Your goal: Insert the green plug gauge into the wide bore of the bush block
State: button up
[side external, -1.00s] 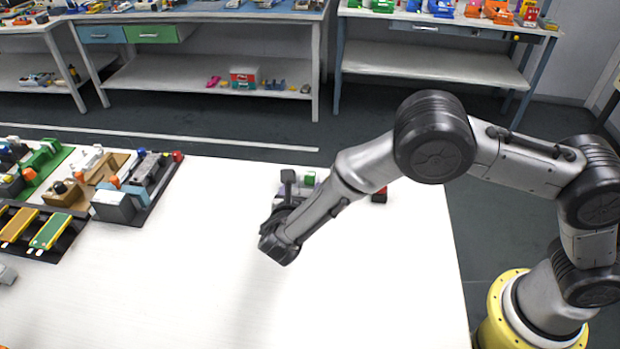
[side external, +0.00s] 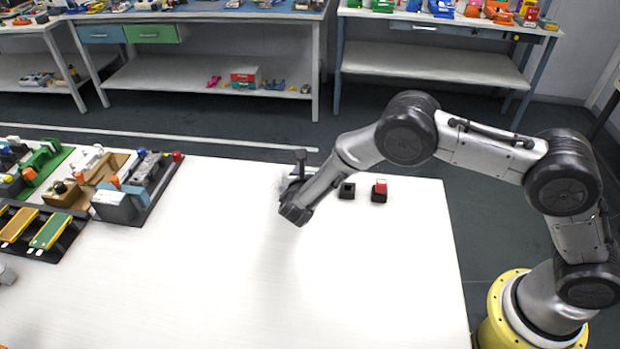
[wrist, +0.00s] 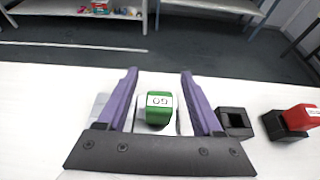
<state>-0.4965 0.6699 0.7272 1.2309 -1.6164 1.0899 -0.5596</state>
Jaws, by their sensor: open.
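The green plug gauge (wrist: 158,108), with a white "GO" label, stands between the fingers in the wrist view. A pale grey block, apparently the bush block (wrist: 101,105), shows beside and behind it, partly hidden by the left finger. I cannot tell how deep the gauge sits in a bore. My gripper (wrist: 159,73) is open, its purple fingers on either side of the gauge with gaps. In the side external view, my wrist hides the gauge and most of the block, near my gripper (side external: 294,187).
A dark holder (wrist: 235,123) with an empty square hole stands to the right. Beyond it, a red gauge (wrist: 301,117) sits in another dark holder. Trays of parts (side external: 85,190) are at the table's left. The front of the white table (side external: 250,290) is clear.

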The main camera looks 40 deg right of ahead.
grip_shut()
dwell(0.3)
jog(key=shift+r, duration=0.1)
